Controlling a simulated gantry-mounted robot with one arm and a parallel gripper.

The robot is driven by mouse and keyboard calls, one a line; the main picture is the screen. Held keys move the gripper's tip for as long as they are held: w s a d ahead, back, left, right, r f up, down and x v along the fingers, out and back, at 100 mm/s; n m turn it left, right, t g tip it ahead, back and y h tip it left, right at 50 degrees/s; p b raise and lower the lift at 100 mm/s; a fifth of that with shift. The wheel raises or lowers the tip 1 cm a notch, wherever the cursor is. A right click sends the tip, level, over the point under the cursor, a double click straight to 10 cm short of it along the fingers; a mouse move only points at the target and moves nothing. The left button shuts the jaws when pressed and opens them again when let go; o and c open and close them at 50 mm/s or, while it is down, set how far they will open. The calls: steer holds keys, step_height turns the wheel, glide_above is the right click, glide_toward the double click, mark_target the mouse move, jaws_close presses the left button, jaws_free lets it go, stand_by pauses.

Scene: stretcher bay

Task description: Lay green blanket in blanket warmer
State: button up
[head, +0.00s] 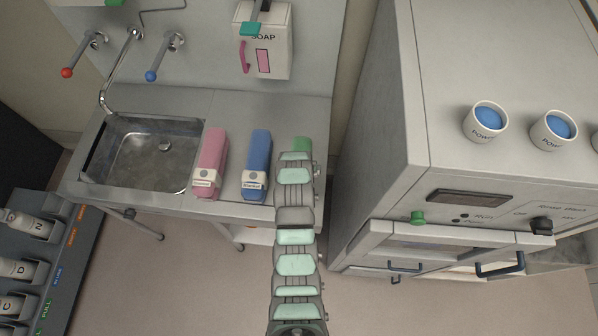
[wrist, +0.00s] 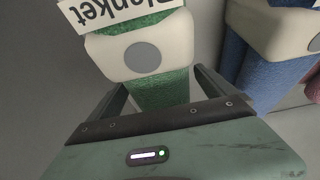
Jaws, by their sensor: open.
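The green blanket (head: 302,144) is a rolled bundle on the sink counter, right of the blue one, mostly hidden behind my arm in the head view. In the wrist view the green blanket (wrist: 160,92) fills the middle, with a pale band, a grey round spot and a label reading "Blanket". My gripper (wrist: 162,84) is open, with one finger on each side of the blanket; I cannot tell whether they touch it. No label names the blanket warmer; a large grey cabinet (head: 385,130) stands at right, with a control panel and blue-handled front.
A blue blanket (head: 257,165) and a pink blanket (head: 211,160) lie left of the green one. The sink (head: 150,160) and a soap dispenser (head: 264,45) are behind and left. A bottle rack (head: 62,262) is at lower left.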

steer(key=shift+c, duration=0.2)
jaws_close()
stand_by(0.9)
